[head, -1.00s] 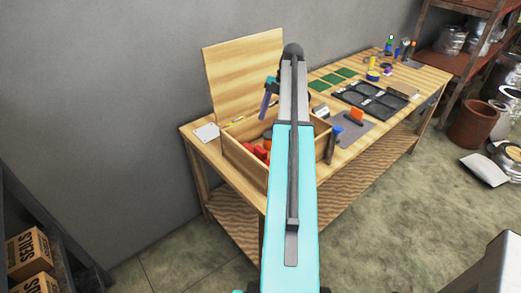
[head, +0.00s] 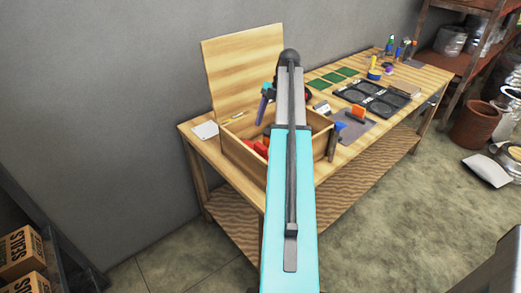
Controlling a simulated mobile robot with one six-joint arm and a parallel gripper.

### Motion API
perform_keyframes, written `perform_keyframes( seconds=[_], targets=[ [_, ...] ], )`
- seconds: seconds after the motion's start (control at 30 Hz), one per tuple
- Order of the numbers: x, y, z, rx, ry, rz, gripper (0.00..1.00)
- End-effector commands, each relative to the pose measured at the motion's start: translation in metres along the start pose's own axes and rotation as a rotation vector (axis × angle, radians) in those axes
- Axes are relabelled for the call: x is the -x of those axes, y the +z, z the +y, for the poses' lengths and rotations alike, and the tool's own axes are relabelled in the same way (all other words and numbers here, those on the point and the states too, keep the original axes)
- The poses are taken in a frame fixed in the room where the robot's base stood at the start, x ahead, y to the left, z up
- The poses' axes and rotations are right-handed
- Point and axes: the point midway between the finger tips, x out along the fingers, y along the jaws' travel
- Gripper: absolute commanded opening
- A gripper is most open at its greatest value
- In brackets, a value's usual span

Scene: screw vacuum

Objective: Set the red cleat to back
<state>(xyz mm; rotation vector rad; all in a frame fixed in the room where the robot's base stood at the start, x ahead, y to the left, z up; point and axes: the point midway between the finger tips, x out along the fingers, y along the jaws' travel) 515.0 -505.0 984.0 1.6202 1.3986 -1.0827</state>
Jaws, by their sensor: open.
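Red pieces (head: 261,149) lie inside the open wooden box (head: 239,155) at the near end of the bench. I cannot tell whether one of them is the red cleat or which way it is set. My gripper (head: 263,107) is mostly hidden behind my own arm. Only a purple and dark part shows at the left of the arm, above the box. It is open, and I see nothing held in it. A small dark and red bit shows just right of the arm, too small to name.
The box's lid (head: 243,72) stands upright behind it. On the wooden bench (head: 385,135) are a grey mat (head: 357,131) with an orange-handled item, a black tray (head: 372,101) and green squares (head: 331,78). The floor in front of the bench is clear. A shelf stands at the right.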

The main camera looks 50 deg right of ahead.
Motion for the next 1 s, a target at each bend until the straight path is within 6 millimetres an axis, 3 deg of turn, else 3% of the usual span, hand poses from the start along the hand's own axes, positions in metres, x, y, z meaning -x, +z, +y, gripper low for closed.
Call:
perform_keyframes(
  seconds=[0.7, 1.0],
  targets=[
    [-0.079, -0.001, -0.001, 0.0, -0.001, 0.001, 0.66],
    [-0.094, 0.0, 0.0, 0.0, 0.0, 0.0, 0.66]
  ],
)
